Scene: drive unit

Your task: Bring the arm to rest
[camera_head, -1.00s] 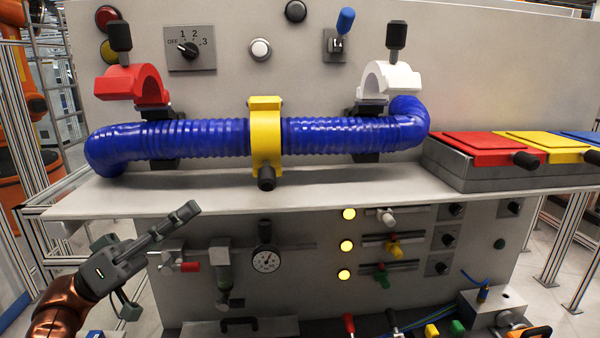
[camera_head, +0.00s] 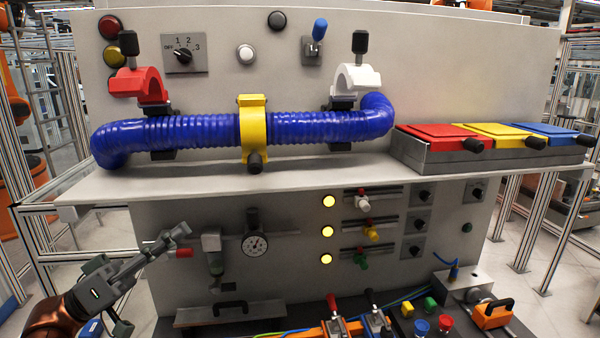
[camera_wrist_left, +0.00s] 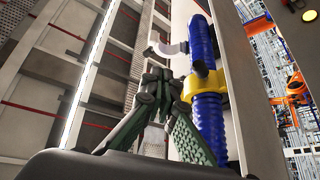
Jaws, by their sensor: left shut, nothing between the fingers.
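My left gripper (camera_head: 178,238) is at the lower left in the head view, below the shelf edge and in front of the panel's left side. Its fingers are together with nothing between them, apart from the panel as far as I can tell. In the left wrist view the closed fingers (camera_wrist_left: 160,78) point up, with the blue hose (camera_wrist_left: 208,110) and yellow clamp (camera_wrist_left: 204,85) beyond them. My right arm is not in view.
The shelf (camera_head: 320,178) carries the blue hose (camera_head: 200,131), with open red (camera_head: 138,85) and white (camera_head: 358,78) clamps. A red-tipped valve (camera_head: 184,253) and gauge (camera_head: 255,244) are close to the left gripper. Coloured lidded boxes (camera_head: 437,137) stand at the right.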

